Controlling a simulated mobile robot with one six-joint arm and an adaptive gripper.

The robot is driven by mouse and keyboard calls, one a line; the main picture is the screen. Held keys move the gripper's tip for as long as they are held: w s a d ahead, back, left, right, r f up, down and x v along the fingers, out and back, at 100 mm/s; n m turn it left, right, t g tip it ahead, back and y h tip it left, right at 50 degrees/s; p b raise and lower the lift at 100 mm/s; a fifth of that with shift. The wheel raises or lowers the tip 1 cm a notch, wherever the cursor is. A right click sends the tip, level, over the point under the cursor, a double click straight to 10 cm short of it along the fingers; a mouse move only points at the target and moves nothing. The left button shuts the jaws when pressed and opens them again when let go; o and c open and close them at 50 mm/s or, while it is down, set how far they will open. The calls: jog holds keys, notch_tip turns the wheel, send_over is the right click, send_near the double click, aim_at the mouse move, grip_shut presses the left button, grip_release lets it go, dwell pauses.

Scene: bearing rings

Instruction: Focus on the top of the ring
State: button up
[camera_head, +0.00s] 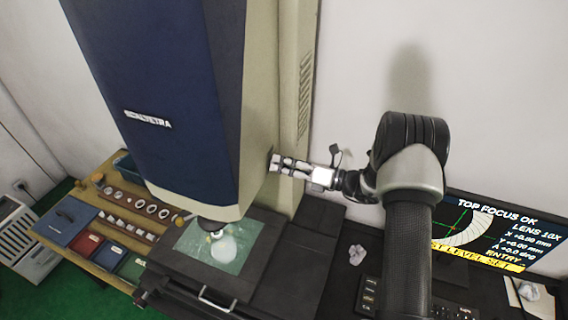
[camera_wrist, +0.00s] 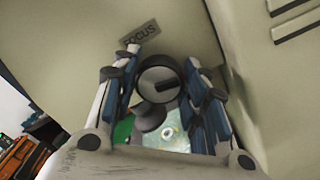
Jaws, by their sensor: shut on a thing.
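My gripper (camera_head: 277,162) is at the side of the tall blue and cream measuring machine (camera_head: 150,90). In the wrist view its two blue-padded fingers are shut on a dark round focus knob (camera_wrist: 159,84), beside a label reading FOCUS (camera_wrist: 140,34). A small pale ring (camera_wrist: 168,131) shows below, between the fingers, on the lit green glass stage (camera_head: 190,240); the machine's lens partly hides that spot in the head view. The monitor (camera_head: 500,235) reads TOP FOCUS OK, LENS 10X, X and Y +0.00 mm, with part of a ring on its screen.
A wooden bench (camera_head: 75,255) at the left holds a rack of several rings and coloured trays. Crumpled paper (camera_head: 355,256) lies on the dark table right of the stage. The plain wall behind my arm is clear.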

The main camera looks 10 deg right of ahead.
dwell(0.5)
jog(key=o, duration=1.1)
jog(key=v, duration=1.2)
